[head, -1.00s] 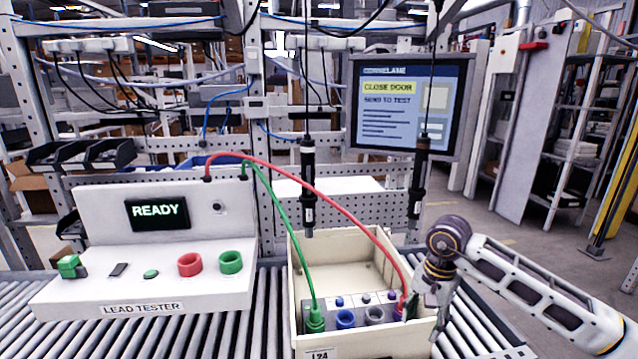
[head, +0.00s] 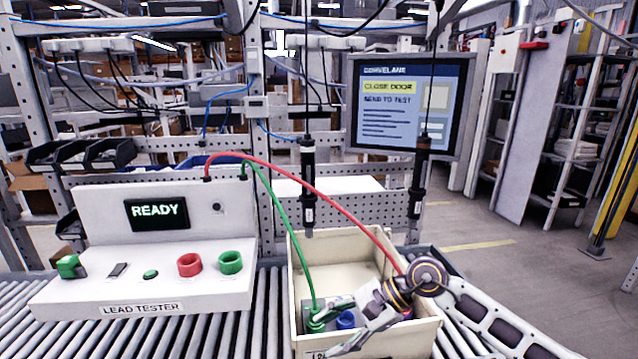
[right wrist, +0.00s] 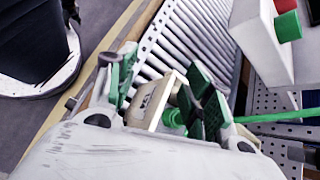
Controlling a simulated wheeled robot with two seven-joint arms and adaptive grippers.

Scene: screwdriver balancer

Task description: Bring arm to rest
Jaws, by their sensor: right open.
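My right gripper (head: 325,334) reaches in from the right over the front of the cream bin (head: 336,252). Its two fingers are apart. In the right wrist view the open gripper (right wrist: 162,78) has its green pads on both sides of the bin's labelled front wall (right wrist: 147,100) and a green plug (right wrist: 174,117); I cannot tell whether it touches either. In the head view the green plug (head: 316,325) sits at the end of the green lead (head: 283,212), partly covered by a finger. The arm hides the red lead's (head: 330,203) lower end. My left gripper is out of view.
The lead tester (head: 150,240), reading READY, stands left of the bin on the roller conveyor (head: 190,338). A screen (head: 405,105) stands behind. A blue socket (head: 346,320) shows inside the bin.

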